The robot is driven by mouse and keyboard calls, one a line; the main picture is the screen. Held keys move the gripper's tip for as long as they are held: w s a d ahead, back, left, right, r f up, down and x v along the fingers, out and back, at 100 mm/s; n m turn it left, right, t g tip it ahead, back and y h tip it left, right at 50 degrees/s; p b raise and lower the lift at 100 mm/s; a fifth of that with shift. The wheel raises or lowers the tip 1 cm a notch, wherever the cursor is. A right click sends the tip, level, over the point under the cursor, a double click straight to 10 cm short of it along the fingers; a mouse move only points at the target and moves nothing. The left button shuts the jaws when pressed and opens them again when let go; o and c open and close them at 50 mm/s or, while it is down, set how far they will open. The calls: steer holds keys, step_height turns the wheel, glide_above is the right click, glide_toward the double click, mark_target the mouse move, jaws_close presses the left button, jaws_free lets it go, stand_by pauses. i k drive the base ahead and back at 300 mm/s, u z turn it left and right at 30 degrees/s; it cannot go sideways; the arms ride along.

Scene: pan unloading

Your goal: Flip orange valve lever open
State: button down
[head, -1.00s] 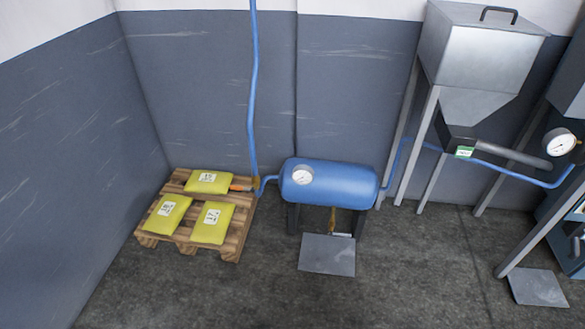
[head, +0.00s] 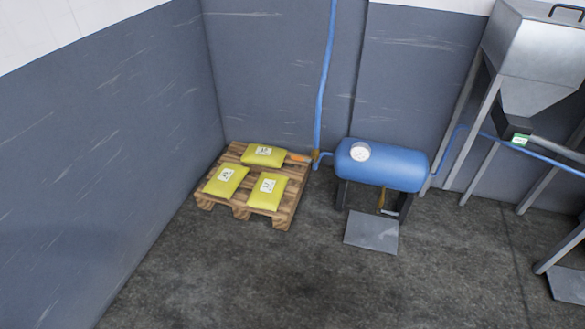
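The orange valve lever (head: 299,158) is small in the head view, just left of the foot of the vertical blue pipe (head: 321,90). It points left, roughly level, and its end lies over the back right corner of the pallet as seen from here. A small brass-coloured valve body (head: 315,156) sits where the lever meets the pipe. My gripper is not in view.
A wooden pallet (head: 243,213) with yellow numbered sacks (head: 226,181) stands left of the valve. A grey plate (head: 371,231) lies on the floor before the tank. A metal hopper (head: 535,60) on legs stands at right. The floor in front is clear.

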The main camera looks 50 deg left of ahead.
mark_target(313, 162)
steer(key=k, duration=0.65)
steer(key=u, duration=0.25)
steer(key=i, duration=0.95)
steer(key=u, duration=0.8)
steer(key=i, duration=0.65)
steer(key=u, duration=0.65)
steer(key=i, duration=0.65)
steer(key=u, duration=0.25)
